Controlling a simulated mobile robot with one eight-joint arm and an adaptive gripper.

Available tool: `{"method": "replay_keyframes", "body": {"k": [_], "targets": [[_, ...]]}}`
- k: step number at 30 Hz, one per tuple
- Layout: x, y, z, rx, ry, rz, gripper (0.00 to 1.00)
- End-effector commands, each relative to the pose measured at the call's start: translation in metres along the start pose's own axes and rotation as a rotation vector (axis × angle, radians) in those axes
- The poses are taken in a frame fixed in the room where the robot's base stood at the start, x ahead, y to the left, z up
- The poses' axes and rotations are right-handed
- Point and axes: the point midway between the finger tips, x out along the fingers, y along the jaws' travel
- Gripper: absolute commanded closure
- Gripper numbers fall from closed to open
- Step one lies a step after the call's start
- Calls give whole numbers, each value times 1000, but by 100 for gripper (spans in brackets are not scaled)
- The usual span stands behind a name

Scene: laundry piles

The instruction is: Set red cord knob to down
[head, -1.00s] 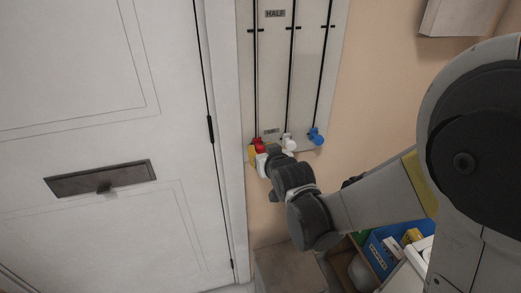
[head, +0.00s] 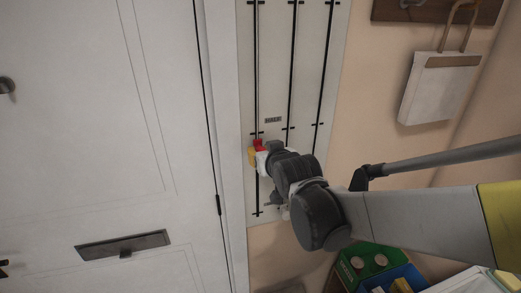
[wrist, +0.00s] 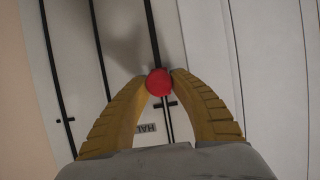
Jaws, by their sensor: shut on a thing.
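The red cord knob (wrist: 159,82) sits between the two yellow fingertips of my gripper (wrist: 158,80), which is shut on it. In the head view the red knob (head: 258,144) is on the leftmost black track of the pale wall panel (head: 272,60), just below that track's middle tick, near the HALF label (head: 273,119). My gripper (head: 256,154) reaches it from the right. The left track runs on below to a lower tick near the panel's bottom. The blue knob is hidden; a pale bit behind my wrist may be the white knob.
A white door (head: 130,110) with a mail slot (head: 123,244) stands left of the panel. A white bag (head: 440,90) hangs from a wall rack at upper right. Green (head: 365,265) and blue bins stand below right. The left track below my gripper looks clear.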

Motion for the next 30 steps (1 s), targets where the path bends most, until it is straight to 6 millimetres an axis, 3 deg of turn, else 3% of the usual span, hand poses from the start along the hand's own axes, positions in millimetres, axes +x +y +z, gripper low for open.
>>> {"method": "replay_keyframes", "body": {"k": [1,18,24,30], "targets": [[-12,0,-29,0,3,0,100],[-89,0,-216,0,4,0,100],[-112,0,-272,0,3,0,100],[-128,0,-311,0,3,0,100]]}}
